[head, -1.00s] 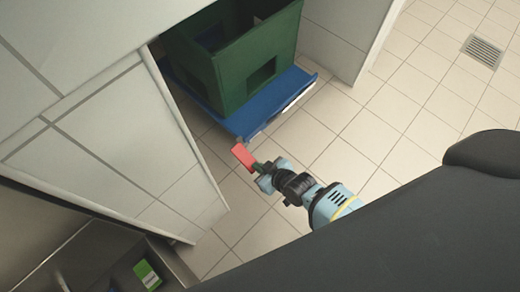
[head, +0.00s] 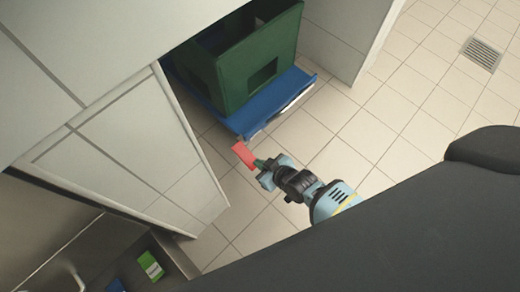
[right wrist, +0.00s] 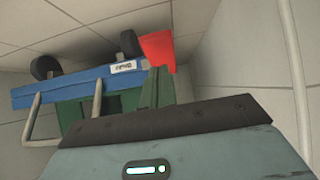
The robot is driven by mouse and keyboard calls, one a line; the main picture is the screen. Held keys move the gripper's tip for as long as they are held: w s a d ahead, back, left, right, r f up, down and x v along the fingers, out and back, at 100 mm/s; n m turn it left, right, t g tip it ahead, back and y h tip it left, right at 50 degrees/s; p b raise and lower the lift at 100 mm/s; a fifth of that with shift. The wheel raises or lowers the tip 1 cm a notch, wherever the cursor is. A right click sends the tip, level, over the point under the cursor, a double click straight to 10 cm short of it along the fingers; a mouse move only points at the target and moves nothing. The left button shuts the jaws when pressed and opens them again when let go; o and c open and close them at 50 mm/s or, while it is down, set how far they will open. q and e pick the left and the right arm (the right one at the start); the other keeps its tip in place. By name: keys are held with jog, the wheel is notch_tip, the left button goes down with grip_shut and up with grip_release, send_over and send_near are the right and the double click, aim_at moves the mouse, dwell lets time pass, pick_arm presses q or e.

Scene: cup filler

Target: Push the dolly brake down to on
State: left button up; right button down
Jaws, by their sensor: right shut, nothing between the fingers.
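The dolly (head: 245,124) is a blue flat frame on the floor under the counter, carrying a green crate (head: 233,85). Its red brake pedal (head: 243,154) sticks out at the near corner; in the right wrist view the pedal (right wrist: 157,47) shows beside a small white label on the blue frame. My right gripper (head: 260,163) is shut and empty, its green fingertips right at the pedal. In the right wrist view the fingertips (right wrist: 158,86) overlap the pedal's lower edge; I cannot tell whether they touch. My left gripper is not in view.
A pale panel (head: 150,135) stands left of my right arm, and another wall (head: 345,35) stands right of the dolly. Open tiled floor with a drain grate (head: 482,54) lies to the right. A steel sink with a green sponge (head: 150,265) is at lower left.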

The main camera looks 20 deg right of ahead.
jog(key=s+d+p, duration=0.2)
jog(key=s+d, duration=0.2)
jog(key=s, duration=0.5)
jog(key=shift+s+f, duration=0.25)
jog(key=shift+f, duration=0.15)
